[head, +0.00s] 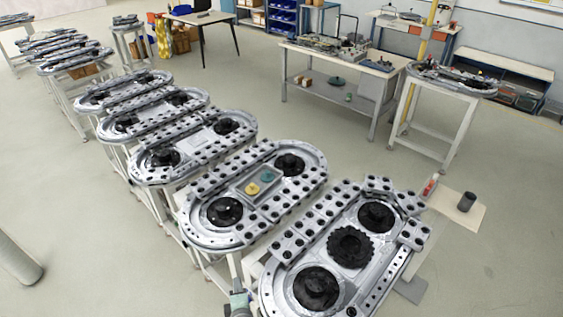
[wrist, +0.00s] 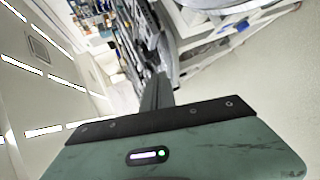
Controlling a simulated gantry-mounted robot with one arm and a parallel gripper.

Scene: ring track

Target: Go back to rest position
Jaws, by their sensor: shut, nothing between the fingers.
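My gripper (wrist: 158,80) shows in the wrist view, with its dark fingers together and nothing between them. Its green-grey body with a small lit display fills the bottom of that view. It points towards the room, away from any surface close by. In the head view a small grey-green part at the bottom edge, left of the nearest ring track (head: 283,292), looks like part of my arm; the fingers cannot be made out there.
A second ring track (head: 210,183) with a yellow and a teal piece on its middle plate stands behind the nearest one. More ring tracks on stands recede to the upper left. A workbench (head: 340,57) stands at the back. The floor (head: 330,150) between is clear.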

